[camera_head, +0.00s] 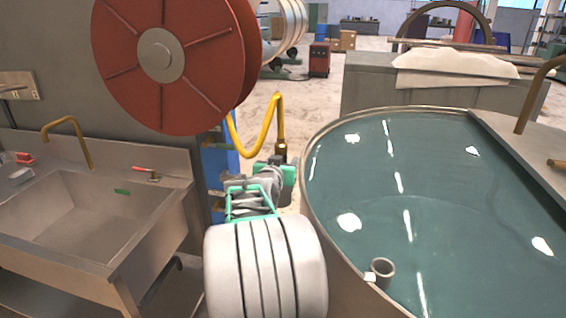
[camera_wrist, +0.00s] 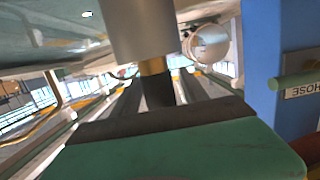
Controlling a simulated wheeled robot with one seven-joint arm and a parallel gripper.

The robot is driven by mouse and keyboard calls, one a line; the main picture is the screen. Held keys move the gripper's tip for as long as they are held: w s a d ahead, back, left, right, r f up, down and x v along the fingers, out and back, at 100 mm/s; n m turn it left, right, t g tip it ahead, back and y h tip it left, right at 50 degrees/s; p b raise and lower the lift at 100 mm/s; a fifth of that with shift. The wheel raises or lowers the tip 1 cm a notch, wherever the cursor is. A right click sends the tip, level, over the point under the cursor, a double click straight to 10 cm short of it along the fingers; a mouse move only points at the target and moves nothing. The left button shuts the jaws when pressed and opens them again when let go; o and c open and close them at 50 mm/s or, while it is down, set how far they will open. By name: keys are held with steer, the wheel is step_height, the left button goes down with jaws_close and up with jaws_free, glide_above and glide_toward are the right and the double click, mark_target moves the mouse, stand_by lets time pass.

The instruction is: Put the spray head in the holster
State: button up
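The spray head (camera_head: 281,149) hangs off a yellow hose at the far end of my arm. In the wrist view, the spray head (camera_wrist: 143,28) shows a thick grey cylinder, a brass collar and a dark stem against the gripper's dark pad. My gripper (camera_head: 287,173), with green fingers, appears shut on it; the far finger is mostly hidden. The holster appears to be the open grey cup (camera_head: 382,268) at the near-left rim of the tank, apart from the spray head.
A round tank (camera_head: 440,200) of greenish water fills the right. A red hose reel (camera_head: 160,55) stands upper left, above a steel sink (camera_head: 80,215). A blue panel (camera_wrist: 262,70) with a HOSE label (camera_wrist: 302,88) is close on the right in the wrist view.

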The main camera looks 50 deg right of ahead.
steer(key=shift+r, duration=0.1)
steer(key=shift+a, duration=0.1)
steer(key=b+v, duration=0.3)
steer(key=v, duration=0.9)
steer(key=w+a+f+n+y, duration=0.2)
steer(key=a+f+y, duration=0.15)
steer(key=a, duration=0.35)
steer(key=w+a+f+n+t+y, duration=0.1)
steer(key=w+a+f+n+y, duration=0.2)
steer(key=a, duration=0.4)
steer(key=w+a+f+n+y, duration=0.1)
steer(key=a+f+n+y, duration=0.2)
steer(key=a, duration=0.4)
steer(key=s+a+f+n+g+y, duration=0.1)
steer(key=s+a+f, duration=0.3)
steer(key=a, duration=0.5)
steer(key=s+a+f+n+g+y, duration=0.2)
steer(key=s+a+f+n+y, duration=0.1)
steer(key=a, duration=0.6)
steer(key=shift+s+a+f+n+y, duration=0.3)
steer(key=shift+s+n+y, duration=0.25)
steer(key=shift+s+n, duration=0.25)
steer(key=shift+d, duration=0.15)
